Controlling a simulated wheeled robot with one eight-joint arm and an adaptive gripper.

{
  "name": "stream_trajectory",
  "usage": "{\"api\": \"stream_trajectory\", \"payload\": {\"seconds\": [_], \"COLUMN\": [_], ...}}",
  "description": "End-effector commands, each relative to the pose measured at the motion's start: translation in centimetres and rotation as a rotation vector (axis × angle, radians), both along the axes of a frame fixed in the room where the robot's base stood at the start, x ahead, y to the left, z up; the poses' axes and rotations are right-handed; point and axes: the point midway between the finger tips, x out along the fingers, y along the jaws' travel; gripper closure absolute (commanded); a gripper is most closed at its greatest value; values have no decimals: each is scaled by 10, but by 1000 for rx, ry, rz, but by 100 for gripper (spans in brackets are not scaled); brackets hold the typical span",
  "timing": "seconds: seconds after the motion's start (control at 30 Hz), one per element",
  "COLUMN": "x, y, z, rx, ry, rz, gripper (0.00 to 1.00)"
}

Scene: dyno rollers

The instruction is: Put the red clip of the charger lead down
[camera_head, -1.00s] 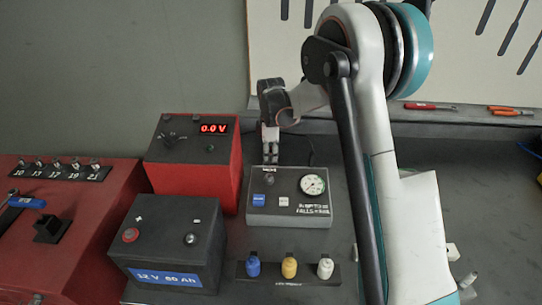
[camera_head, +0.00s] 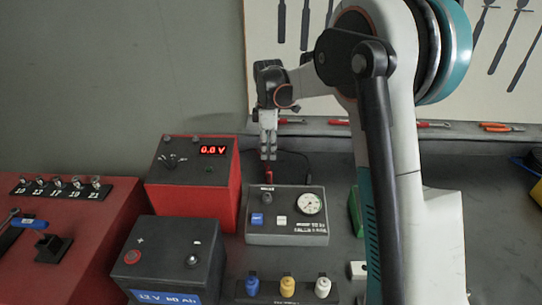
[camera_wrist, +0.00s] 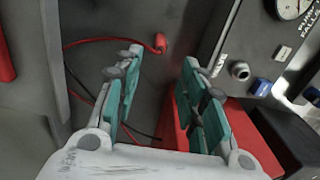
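The red clip (camera_head: 269,174) of the charger lead stands on the bench behind the grey gauge box, just below my fingertips. In the wrist view the clip (camera_wrist: 160,43) lies beyond the fingertips, with its red lead running left. My gripper (camera_head: 268,156) points down over it, apart from it. In the wrist view my gripper (camera_wrist: 160,65) has its teal-padded fingers spread with nothing between them. The red charger (camera_head: 196,190) reads 0.0 V at the left. The clip's exact tilt is too small to tell.
The grey gauge box (camera_head: 287,232) stands in front of the clip. A dark battery (camera_head: 168,255) stands at the lower left. Blue, yellow and white caps (camera_head: 288,285) sit in a holder at the front. A red cabinet (camera_head: 70,245) is far left. Pliers and tools (camera_head: 433,125) lie at the back.

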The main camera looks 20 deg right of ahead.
Motion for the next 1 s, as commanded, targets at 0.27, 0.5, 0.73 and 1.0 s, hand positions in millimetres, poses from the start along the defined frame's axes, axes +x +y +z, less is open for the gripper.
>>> {"api": "stream_trajectory", "payload": {"seconds": [0.27, 0.5, 0.73, 1.0], "x": [-34, -98, -165, -243], "y": [0, 0, 0, 0], "z": [43, 93, 121, 127], "rx": [4, 34, 89, 187], "ry": [-65, -182, -289, -403], "rz": [-131, -370, -594, -854], "gripper": [62, 62, 62, 62]}}
